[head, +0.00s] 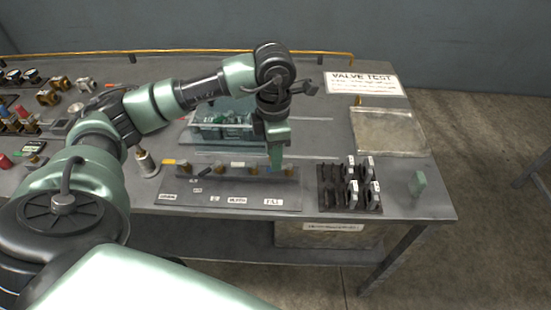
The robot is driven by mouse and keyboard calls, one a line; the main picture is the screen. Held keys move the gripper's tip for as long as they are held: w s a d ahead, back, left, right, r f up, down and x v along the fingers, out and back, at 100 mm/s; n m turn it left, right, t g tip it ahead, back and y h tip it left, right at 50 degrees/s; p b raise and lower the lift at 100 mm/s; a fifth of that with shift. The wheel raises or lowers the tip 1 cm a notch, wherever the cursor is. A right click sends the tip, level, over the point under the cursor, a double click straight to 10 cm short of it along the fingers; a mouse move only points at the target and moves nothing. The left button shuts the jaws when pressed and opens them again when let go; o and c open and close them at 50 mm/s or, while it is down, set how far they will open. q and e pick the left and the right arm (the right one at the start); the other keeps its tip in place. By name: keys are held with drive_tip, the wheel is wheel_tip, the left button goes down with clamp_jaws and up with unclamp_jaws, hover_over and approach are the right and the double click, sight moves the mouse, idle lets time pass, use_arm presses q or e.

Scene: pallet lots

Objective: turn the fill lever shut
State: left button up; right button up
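The valve panel (222,206) is a dark grey plate near the front edge of the table, with a row of small levers along a raised bar and white labels in front. The rightmost label (273,202) seems to read FILL, but the print is small. My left gripper (276,165) points down over the right end of the bar, above that label. Its pale green fingers hide the lever there, so I cannot tell the lever's angle, whether I touch it, or whether the fingers are open or shut. My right gripper is out of view.
A clear bin (208,131) of green parts stands behind the panel. A black rack (350,189) with several upright pieces is to its right. Farther right are a pale green block (418,184), a flat tray (388,132) and the VALVE TEST sign (362,83).

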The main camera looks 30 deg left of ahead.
use_arm(q)
wheel_tip(320, 180, down, 2)
drive_tip(key=shift+s+f, duration=0.1)
drive_tip(key=shift+f, duration=0.3)
clamp_jaws()
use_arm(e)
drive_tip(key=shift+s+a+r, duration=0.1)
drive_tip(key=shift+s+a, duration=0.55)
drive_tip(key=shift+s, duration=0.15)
